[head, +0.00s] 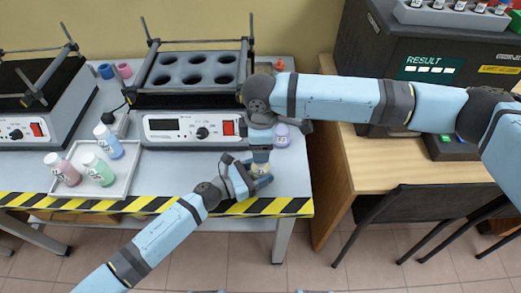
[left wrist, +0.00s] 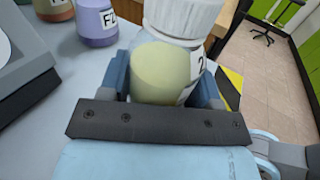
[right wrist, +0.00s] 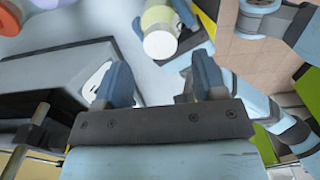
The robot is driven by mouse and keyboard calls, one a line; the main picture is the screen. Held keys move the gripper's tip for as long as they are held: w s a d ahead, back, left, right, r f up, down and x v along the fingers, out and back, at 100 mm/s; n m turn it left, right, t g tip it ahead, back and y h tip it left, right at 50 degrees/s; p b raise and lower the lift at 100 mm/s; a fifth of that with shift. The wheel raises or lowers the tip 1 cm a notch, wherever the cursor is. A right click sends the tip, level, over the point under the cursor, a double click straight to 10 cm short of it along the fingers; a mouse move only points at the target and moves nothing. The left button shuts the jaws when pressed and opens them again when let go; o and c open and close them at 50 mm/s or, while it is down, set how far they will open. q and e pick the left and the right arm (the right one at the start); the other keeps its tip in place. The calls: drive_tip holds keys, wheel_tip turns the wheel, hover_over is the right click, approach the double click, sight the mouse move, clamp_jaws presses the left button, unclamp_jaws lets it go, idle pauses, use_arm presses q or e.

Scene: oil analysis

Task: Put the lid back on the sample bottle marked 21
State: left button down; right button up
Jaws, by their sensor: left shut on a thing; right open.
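The sample bottle with yellow-green liquid (left wrist: 165,75) stands upright between the fingers of my left gripper (head: 262,180), which is shut on it. Its label shows a 2; the rest is hidden by a finger. A white ribbed lid (left wrist: 185,14) sits on the bottle's top. The lid also shows in the right wrist view (right wrist: 160,42). My right gripper (right wrist: 160,82) is open and empty, pointing down just above and apart from the bottle. In the head view, the arms hide much of the bottle (head: 261,168).
A purple bottle (head: 282,136) stands close behind. A white tray (head: 122,184) holds three bottles at left. A shaker (head: 182,132) stands behind; loose blue (head: 105,71) and pink (head: 124,70) lids lie farther back. The striped table edge (head: 160,205) is in front.

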sight(260, 170)
drive_tip(key=shift+r, duration=0.1)
drive_tip(key=shift+c, duration=0.4)
drive_tip(key=r+n, duration=0.1)
drive_tip(key=n, duration=0.3)
drive_tip(key=shift+r, duration=0.4)
drive_tip(key=n, duration=0.1)
drive_tip(key=r+n, duration=0.1)
drive_tip(key=n, duration=0.2)
drive_tip(key=shift+r+n, duration=0.3)
drive_tip(key=shift+r, duration=0.05)
drive_tip(key=shift+f, duration=0.15)
drive_tip(key=shift+f, duration=3.9)
drive_tip(key=c, duration=0.9)
drive_tip(key=shift+c, duration=0.2)
